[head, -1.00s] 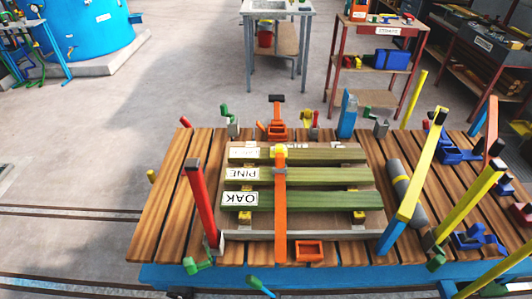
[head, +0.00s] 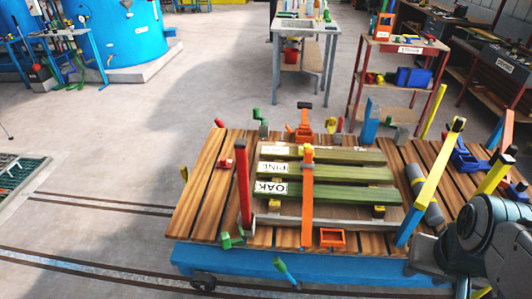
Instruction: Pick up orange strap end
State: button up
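The orange strap (head: 307,195) runs across the green timber boards on the wooden-slatted cart (head: 205,195). Its far part reaches toward an orange ratchet-like block (head: 303,128) at the cart's back edge. Its near end (head: 307,240) hangs beside an orange open frame (head: 332,238) near the cart's front edge. Part of my arm shows at the right, well away from the strap. My gripper is not in view.
A red post (head: 242,185) stands left of the boards. Yellow and blue posts (head: 432,182) and a grey roll (head: 421,190) are at the right. A blue tank (head: 118,35) and a red shelf (head: 400,75) stand behind. The floor at left is mostly clear.

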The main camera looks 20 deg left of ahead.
aim_at(308, 162)
jog(key=u, duration=1.1)
jog(key=i, duration=1)
